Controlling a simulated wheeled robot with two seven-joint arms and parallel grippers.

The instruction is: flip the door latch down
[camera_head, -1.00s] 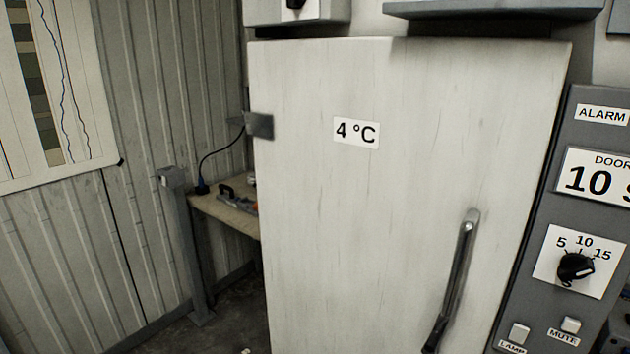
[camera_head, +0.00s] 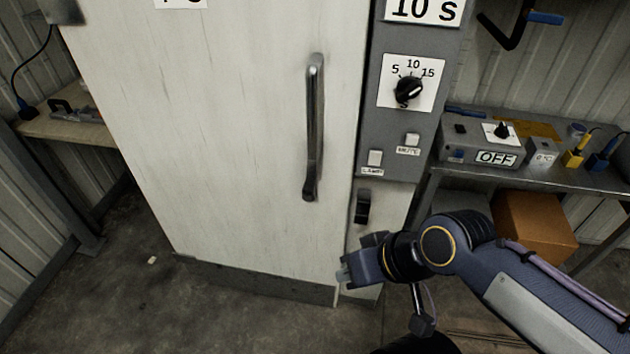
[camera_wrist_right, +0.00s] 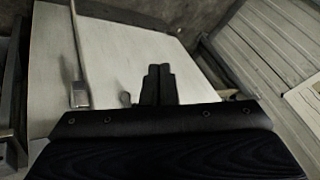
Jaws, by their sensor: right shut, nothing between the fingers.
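A small dark latch (camera_head: 363,207) sits on the pale strip beside the white cabinet door (camera_head: 240,150), below the control panel. It looks upright, but its exact position is hard to tell. The door has a long metal handle (camera_head: 314,130) left of the latch. My right gripper (camera_head: 345,272) is shut and empty, below the latch and apart from it in the picture, near the door's lower right corner. Its closed fingers (camera_wrist_right: 158,85) show in the right wrist view, with the door (camera_wrist_right: 125,55) beyond them. The latch is not clearly seen there. My left gripper is out of view.
The grey control panel (camera_head: 385,130) with a dial (camera_head: 408,90) and switches is above the latch. A side bench (camera_head: 545,172) with a control box and a cardboard box (camera_head: 535,225) stand at right. The floor (camera_head: 240,310) before the door is mostly clear.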

